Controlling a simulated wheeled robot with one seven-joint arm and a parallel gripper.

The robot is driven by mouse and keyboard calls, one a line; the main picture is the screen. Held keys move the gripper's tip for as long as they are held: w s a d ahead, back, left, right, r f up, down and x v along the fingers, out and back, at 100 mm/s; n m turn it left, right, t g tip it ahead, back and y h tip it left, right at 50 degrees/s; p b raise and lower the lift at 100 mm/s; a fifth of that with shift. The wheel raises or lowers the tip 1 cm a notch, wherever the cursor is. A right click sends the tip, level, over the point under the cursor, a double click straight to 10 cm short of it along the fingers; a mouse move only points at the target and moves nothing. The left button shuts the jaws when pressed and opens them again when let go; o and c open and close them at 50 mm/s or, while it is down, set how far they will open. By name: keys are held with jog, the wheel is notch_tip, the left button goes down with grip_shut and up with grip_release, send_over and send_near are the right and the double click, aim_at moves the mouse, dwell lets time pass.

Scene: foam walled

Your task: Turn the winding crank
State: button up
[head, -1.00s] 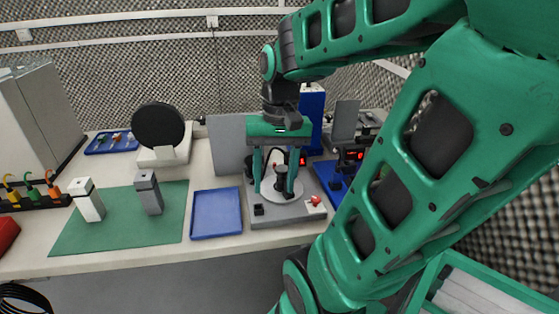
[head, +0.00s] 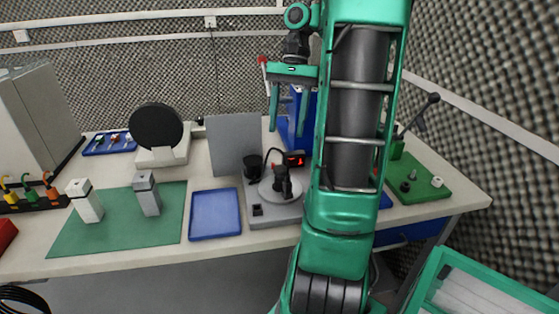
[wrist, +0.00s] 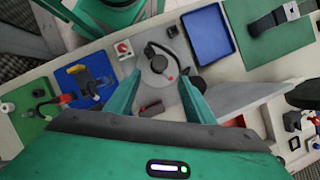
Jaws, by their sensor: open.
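A black arm with a round knob (head: 434,98) rises at a slant above a green base plate (head: 425,188) on the right of the bench in the head view; it looks like a crank. Its lower end is partly hidden by my arm. The green plate also shows at the left edge of the wrist view (wrist: 24,126). My gripper (head: 287,128) is open and empty, fingers down, above the back of the bench and well left of that knob. In the wrist view my open fingers (wrist: 163,82) frame a round-plate device (wrist: 157,62) below, apart from it.
A blue column stands behind my gripper, near a red-knobbed lever (head: 262,60). A green-framed cart (head: 470,285) stands at lower right.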

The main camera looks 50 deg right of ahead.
aim_at(281, 168)
jog(key=shift+x, duration=5.2)
jog(key=c, duration=1.1)
